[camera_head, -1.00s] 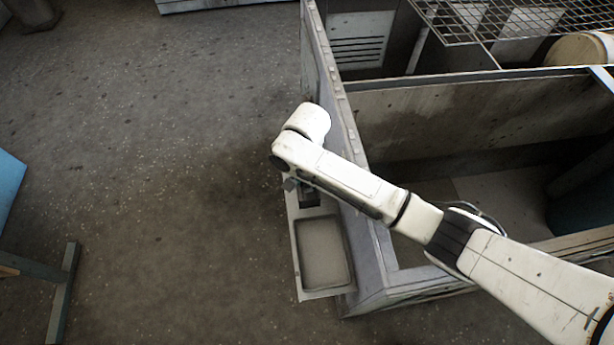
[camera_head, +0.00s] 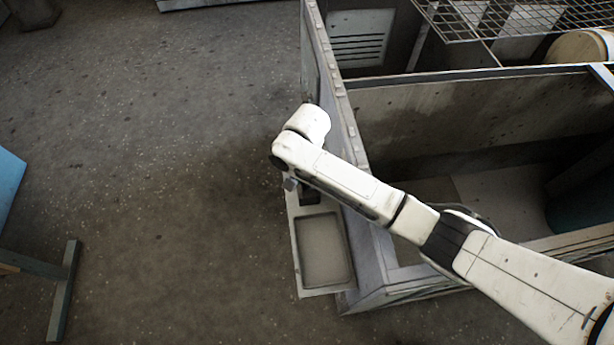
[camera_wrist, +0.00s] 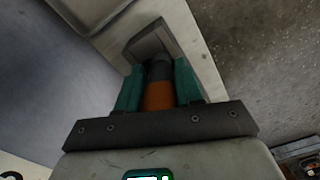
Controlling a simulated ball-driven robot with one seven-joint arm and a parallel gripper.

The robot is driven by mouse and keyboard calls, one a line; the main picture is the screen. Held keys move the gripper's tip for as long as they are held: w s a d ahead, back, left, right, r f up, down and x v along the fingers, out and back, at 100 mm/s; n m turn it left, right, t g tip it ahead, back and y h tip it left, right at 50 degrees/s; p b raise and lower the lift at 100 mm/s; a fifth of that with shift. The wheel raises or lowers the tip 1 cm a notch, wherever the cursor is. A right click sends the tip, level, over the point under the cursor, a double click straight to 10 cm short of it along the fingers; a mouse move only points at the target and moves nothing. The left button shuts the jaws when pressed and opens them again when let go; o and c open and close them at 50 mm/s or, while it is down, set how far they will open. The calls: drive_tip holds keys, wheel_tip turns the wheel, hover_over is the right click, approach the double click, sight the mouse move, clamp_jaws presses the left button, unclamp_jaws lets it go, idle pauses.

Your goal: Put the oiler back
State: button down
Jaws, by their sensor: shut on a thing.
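In the wrist view my gripper (camera_wrist: 158,76) has its two teal fingers shut on the oiler (camera_wrist: 159,96), an orange cylinder with a dark grey end. In the head view the pale shelf (camera_head: 295,215) is fixed to the outside of the housing wall. My arm hides the oiler and most of the gripper there.
A shallow rectangular tray (camera_head: 323,250) lies in the shelf's near part. The housing wall (camera_head: 333,85) rises right beside the shelf. The open housing (camera_head: 470,115) lies to the right, with a wire grid (camera_head: 510,18) above it. The floor (camera_head: 170,170) left of the shelf is clear.

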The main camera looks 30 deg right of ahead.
idle(0.4)
drive_tip(key=c, duration=0.7)
unclamp_jaws()
drive_tip(key=shift+o, duration=0.6)
drive_tip(key=o, duration=0.4)
drive_tip(key=shift+r+p, duration=4.05)
drive_tip(key=shift+p, duration=0.5)
